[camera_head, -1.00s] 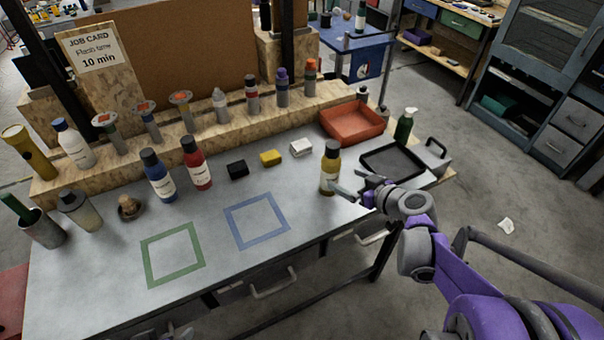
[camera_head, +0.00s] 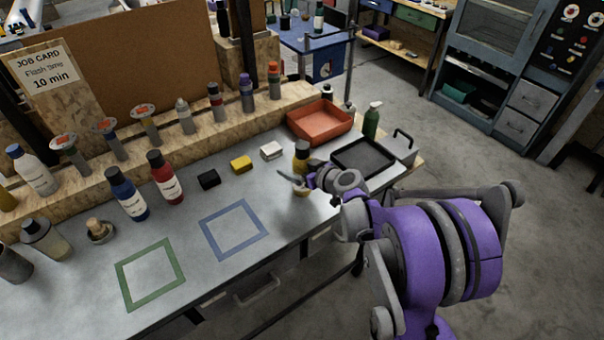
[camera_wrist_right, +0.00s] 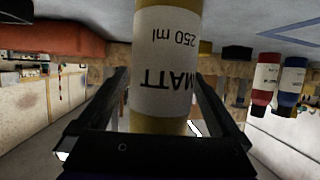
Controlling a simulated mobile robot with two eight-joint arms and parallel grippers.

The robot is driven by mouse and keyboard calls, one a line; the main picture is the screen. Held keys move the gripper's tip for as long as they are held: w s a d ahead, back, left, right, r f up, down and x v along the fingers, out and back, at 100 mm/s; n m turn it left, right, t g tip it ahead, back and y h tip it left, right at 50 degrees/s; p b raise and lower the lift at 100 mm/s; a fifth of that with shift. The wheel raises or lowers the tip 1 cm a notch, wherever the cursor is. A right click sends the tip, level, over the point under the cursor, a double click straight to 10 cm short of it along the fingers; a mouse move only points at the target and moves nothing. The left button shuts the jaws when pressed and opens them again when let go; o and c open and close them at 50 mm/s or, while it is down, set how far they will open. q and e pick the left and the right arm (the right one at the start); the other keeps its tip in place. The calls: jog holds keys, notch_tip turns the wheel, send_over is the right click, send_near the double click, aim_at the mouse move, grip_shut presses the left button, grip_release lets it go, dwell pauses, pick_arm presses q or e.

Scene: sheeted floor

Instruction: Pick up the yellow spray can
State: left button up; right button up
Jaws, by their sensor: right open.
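The yellow spray can (camera_head: 301,153), with a dark cap and a white label, stands on the grey bench top, partly hidden by my right gripper. My right gripper (camera_head: 297,178) is at the can, open. In the right wrist view, the can (camera_wrist_right: 166,70) appears upside down between the two fingers of the gripper (camera_wrist_right: 160,100), with its label reading "MATT 250 ml". A gap shows on at least the left side of the can. My left gripper is not in view.
A black tray (camera_head: 363,157) and a red bin (camera_head: 320,122) lie just beyond the can. Blue (camera_head: 127,194) and red (camera_head: 165,178) bottles stand to the left, with small black (camera_head: 208,179), yellow (camera_head: 241,165) and white (camera_head: 271,150) blocks. The taped squares are empty.

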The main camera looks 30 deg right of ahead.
jog(key=shift+w+f, duration=0.1)
jog(key=shift+w, duration=0.15)
jog(key=shift+s, duration=0.1)
grip_shut()
dwell(0.3)
